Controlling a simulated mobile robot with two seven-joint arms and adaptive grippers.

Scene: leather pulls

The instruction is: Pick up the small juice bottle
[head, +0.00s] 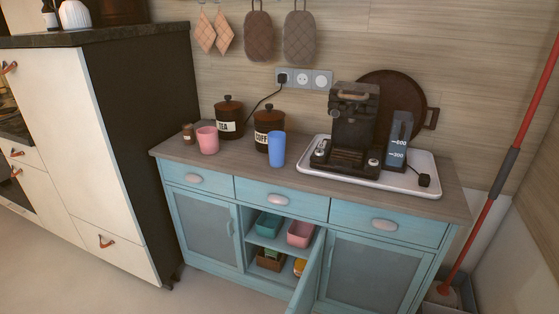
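No thing in the head view is clearly a small juice bottle. A small yellow-orange item (299,266) stands on the lower shelf inside the open middle compartment of the blue sideboard (205,228); it is partly hidden by the open door (306,286) and too small to identify. A small brown jar or bottle (188,133) with a dark top stands on the sideboard's left end. Neither of my grippers is in view.
The sideboard top carries a pink cup (207,140), a blue cup (277,150), tea (229,118) and coffee (268,129) canisters, and a coffee machine (352,125) on a white tray (408,182). The open door juts forward. Floor (110,290) is clear at front left.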

